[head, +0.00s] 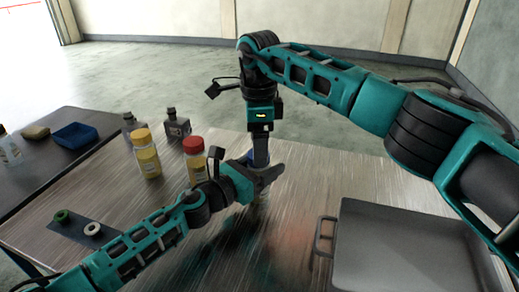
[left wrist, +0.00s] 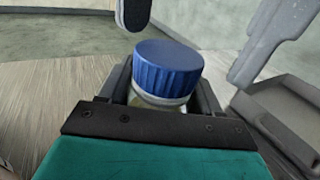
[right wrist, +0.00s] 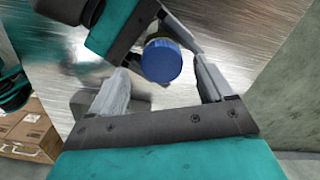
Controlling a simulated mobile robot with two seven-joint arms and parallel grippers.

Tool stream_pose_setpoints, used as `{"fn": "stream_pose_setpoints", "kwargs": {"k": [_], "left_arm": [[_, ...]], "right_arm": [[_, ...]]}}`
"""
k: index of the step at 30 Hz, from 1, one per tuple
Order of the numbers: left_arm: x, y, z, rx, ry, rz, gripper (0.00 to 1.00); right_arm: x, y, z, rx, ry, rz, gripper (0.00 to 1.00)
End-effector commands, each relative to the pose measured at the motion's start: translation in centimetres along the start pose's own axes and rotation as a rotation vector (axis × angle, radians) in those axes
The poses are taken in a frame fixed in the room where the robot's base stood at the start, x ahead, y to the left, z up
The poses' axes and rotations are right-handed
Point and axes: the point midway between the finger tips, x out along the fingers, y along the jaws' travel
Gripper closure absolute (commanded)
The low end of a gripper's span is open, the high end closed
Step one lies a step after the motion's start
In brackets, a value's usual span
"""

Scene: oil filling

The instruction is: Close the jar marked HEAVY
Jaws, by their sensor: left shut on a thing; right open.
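A jar with a ribbed blue lid (left wrist: 167,68) stands between the fingers of my left gripper (left wrist: 168,98). The lid sits on top of the jar's neck and looks level; I cannot tell whether it is tight. My left gripper (head: 266,178) is shut on the jar's body, below the lid. My right gripper (head: 261,150) points down from above. In the right wrist view its open fingers lie to either side of the blue lid (right wrist: 161,62), apart from it. The jar's label is hidden, so I cannot read any marking.
A red-capped jar (head: 195,158) and a yellow-capped jar (head: 147,158) stand left of the grippers, with dark bottles (head: 177,124) behind. Green (head: 62,216) and white rings lie on a dark mat. A grey metal tray (head: 341,240) takes up the table's right front.

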Motion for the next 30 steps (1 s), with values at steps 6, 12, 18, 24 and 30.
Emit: {"fn": "stream_pose_setpoints", "kwargs": {"k": [6, 12, 18, 24, 30], "left_arm": [[0.0, -0.1, 0.0, 0.000, 0.000, -0.002, 1.00], [0.0, -0.1, 0.0, 0.000, 0.000, -0.003, 1.00], [0.0, -0.1, 0.0, 0.000, 0.000, -0.003, 1.00], [0.0, -0.1, 0.0, -0.001, 0.000, -0.003, 1.00], [0.0, -0.1, 0.0, -0.001, 0.000, -0.003, 0.25]], "right_arm": [[-5.0, -0.1, -0.1, 0.003, 0.002, -0.007, 0.20], [-8.3, -0.1, -0.1, 0.004, 0.001, -0.005, 0.20], [-9.7, -0.1, -0.1, 0.003, 0.002, -0.004, 0.20], [-9.8, -0.1, -0.1, 0.003, 0.002, -0.004, 0.20], [-9.8, -0.1, -0.1, 0.003, 0.002, -0.004, 0.20]]}}
